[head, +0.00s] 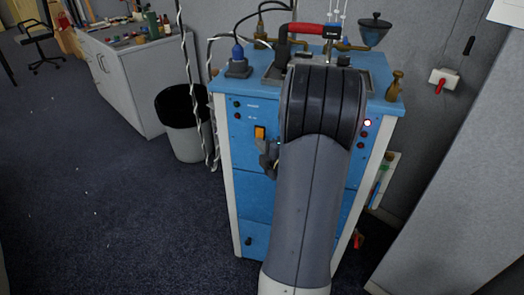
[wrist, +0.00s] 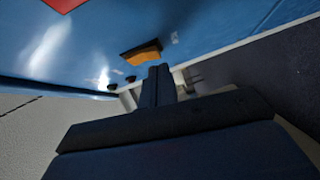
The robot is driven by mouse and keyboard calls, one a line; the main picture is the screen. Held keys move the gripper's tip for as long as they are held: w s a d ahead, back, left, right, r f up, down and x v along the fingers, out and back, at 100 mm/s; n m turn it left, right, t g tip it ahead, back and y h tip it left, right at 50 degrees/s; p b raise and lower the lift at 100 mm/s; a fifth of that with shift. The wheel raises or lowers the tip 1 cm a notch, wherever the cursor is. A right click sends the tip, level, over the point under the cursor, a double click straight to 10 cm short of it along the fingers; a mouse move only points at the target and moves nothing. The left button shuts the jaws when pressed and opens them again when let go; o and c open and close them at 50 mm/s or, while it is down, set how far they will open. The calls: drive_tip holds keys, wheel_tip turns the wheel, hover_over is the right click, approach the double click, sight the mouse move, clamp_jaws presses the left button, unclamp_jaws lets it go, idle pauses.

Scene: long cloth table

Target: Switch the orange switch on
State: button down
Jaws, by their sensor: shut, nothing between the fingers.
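The orange switch (head: 260,133) sits on the upper left of the blue machine's front panel (head: 255,200). It also shows in the wrist view (wrist: 143,54), set in a dark frame. My gripper (head: 268,160) is just below the switch in the head view, close to the panel. In the wrist view my gripper (wrist: 160,72) has its two fingers together, with the tips close to the switch's edge. I cannot tell whether they touch it. Nothing is held. My arm hides the middle of the panel. I cannot tell which position the switch is in.
A blue plug (head: 237,65) and a funnel (head: 374,30) are on top of the machine. A black-lined bin (head: 182,125) stands at left. A red wall switch (head: 443,82) is at right. Carpet is clear at left.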

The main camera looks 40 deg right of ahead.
drive_tip(key=shift+w+d, duration=0.2)
drive_tip(key=shift+d, duration=0.15)
drive_tip(key=shift+f+b, duration=0.15)
drive_tip(key=shift+b, duration=0.15)
